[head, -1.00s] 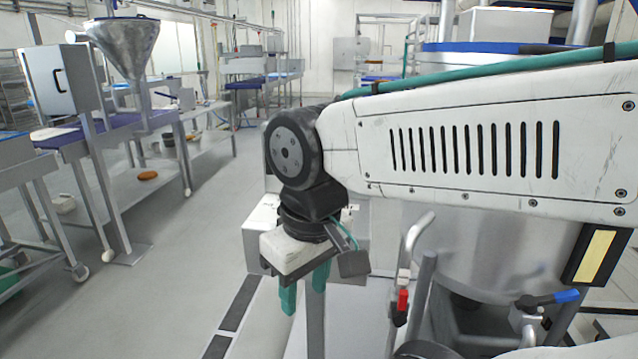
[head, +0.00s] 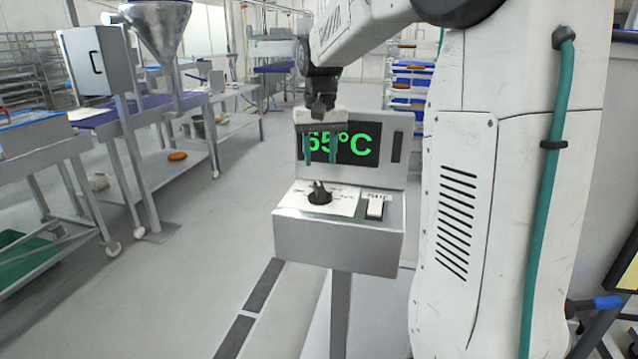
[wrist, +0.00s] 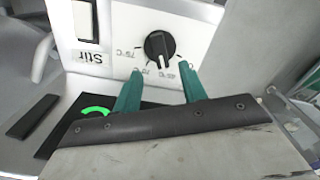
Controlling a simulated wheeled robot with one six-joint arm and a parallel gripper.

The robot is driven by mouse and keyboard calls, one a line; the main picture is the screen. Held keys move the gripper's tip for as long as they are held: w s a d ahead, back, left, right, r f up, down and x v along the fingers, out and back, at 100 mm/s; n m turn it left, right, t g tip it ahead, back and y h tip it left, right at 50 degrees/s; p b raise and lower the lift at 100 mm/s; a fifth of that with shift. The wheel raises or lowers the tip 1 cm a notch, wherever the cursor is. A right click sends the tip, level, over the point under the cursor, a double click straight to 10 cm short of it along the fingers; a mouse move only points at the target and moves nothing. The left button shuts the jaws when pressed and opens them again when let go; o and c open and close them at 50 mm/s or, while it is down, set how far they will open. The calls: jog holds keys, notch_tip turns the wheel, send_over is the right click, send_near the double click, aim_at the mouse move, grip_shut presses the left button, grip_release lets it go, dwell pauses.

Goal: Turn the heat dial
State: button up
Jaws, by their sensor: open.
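The heat dial is a black round knob (head: 320,194) on a white plate on the sloped top of a grey control box (head: 338,240). In the wrist view the dial (wrist: 159,46) shows a white pointer mark and temperature labels around it. My gripper (head: 321,160) hangs above and behind the dial, in front of the display (head: 355,143), which reads 55°C in green and is partly hidden by the fingers. The two teal fingers are apart and empty. In the wrist view my gripper (wrist: 160,78) points toward the dial, which lies just beyond the fingertips, apart from them.
A switch (head: 375,207) sits right of the dial; its label reads "Stir" in the wrist view. The box stands on a post. A hopper (head: 155,40) and tables (head: 150,120) stand at the left. Grey floor (head: 190,250) is clear left of the box.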

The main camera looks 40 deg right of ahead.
aim_at(320, 187)
notch_tip(320, 187, down, 8)
jog(key=shift+r, duration=0.15)
dwell(0.3)
grip_shut()
